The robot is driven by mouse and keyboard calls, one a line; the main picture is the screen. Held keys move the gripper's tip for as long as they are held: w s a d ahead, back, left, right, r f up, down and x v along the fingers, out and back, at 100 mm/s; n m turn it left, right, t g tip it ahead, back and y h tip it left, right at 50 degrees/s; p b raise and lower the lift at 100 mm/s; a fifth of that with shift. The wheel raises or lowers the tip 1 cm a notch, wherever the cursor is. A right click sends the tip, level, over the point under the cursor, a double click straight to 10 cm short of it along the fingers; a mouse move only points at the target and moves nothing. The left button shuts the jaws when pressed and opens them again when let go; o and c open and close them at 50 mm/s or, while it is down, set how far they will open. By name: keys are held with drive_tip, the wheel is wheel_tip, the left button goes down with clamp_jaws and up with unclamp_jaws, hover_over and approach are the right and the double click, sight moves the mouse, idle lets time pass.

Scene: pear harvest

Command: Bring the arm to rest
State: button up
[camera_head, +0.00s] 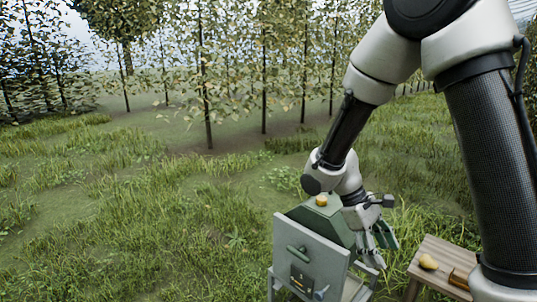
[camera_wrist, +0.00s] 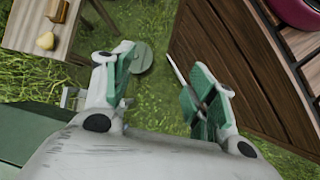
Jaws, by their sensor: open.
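My arm reaches down from the upper right in the head view. Nothing shows between the pads.
A small yellow object (camera_head: 321,200) sits on the cabinet's top. A wooden table (camera_head: 437,248) at the right bears a yellow pear (camera_head: 428,262). In the wrist view, brown wooden slats (camera_wrist: 225,55) stand close right, with a dark red round object (camera_wrist: 298,12). Open grass lies left.

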drive_tip(key=s+d+r+m+t+y, duration=0.3)
drive_tip(key=s+d+r+m+t, duration=0.1)
drive_tip(key=r, duration=0.6)
drive_tip(key=s+d+r+m+t+y, duration=0.2)
drive_tip(key=s+d+r+m+t, duration=0.2)
drive_tip(key=s+r, duration=0.3)
wheel_tip(320, 180, up, 3)
drive_tip(key=shift+s+d+f+y, duration=0.1)
drive_tip(key=shift+s+d+y, duration=0.05)
drive_tip(key=shift+d+y, duration=0.35)
drive_tip(key=shift+c, duration=0.2)
